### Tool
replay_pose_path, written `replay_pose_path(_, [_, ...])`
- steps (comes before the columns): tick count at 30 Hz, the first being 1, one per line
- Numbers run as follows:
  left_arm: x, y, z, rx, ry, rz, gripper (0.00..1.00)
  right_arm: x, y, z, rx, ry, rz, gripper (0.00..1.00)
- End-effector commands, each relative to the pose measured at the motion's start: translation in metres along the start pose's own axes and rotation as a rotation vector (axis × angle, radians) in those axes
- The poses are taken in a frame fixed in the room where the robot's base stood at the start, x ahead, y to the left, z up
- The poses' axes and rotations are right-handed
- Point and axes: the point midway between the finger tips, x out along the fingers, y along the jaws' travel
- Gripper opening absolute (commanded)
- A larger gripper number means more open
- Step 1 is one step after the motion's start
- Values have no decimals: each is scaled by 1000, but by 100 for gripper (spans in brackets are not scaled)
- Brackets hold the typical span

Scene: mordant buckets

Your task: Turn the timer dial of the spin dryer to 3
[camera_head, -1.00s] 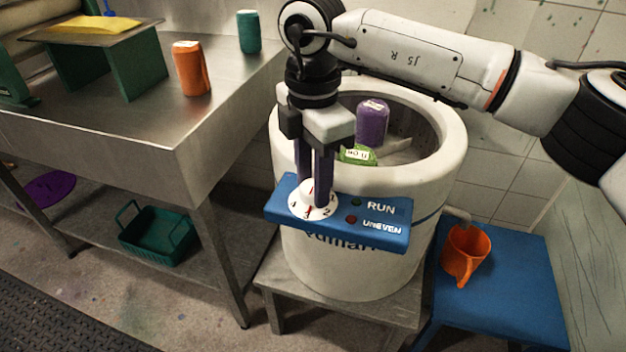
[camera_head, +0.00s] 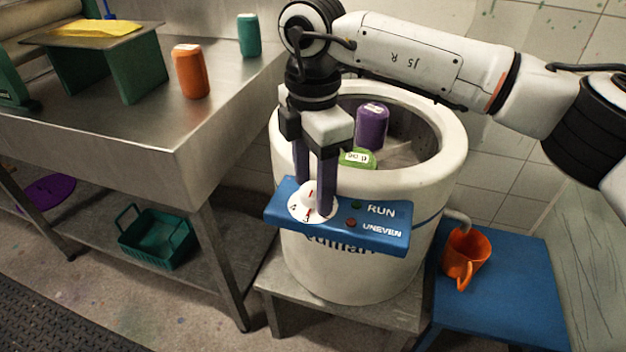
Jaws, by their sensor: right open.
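The spin dryer (camera_head: 345,265) is a white drum on a grey stand, with a blue control panel (camera_head: 375,240) on its front. The white timer dial (camera_head: 300,210) sits at the panel's left, with numbers and red marks. My right gripper (camera_head: 314,198) points down at the dial from above, fingers apart, one on each side of its upper part. The fingers hide part of the dial face, so I cannot read which number it is set to. RUN and UNEVEN lamps are beside it. My left gripper is out of view.
A purple container (camera_head: 372,125) and a green one (camera_head: 357,158) are in the drum. An orange jug (camera_head: 466,255) stands on a blue stool (camera_head: 505,300) at right. A steel table (camera_head: 130,125) at left carries orange (camera_head: 190,72) and teal (camera_head: 248,35) containers.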

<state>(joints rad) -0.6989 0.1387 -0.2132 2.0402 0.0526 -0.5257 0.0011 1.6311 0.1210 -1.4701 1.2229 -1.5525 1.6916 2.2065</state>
Motion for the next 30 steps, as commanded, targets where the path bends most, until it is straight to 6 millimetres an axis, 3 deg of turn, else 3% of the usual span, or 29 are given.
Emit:
replay_pose_path(5, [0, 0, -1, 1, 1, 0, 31, -8, 0, 0, 0, -1, 1, 52])
replay_pose_path(19, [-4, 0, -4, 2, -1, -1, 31, -91, 1, 0, 1, -1, 2, 52])
replay_pose_path(30, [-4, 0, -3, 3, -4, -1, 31, -103, 0, 0, -1, 0, 0, 52])
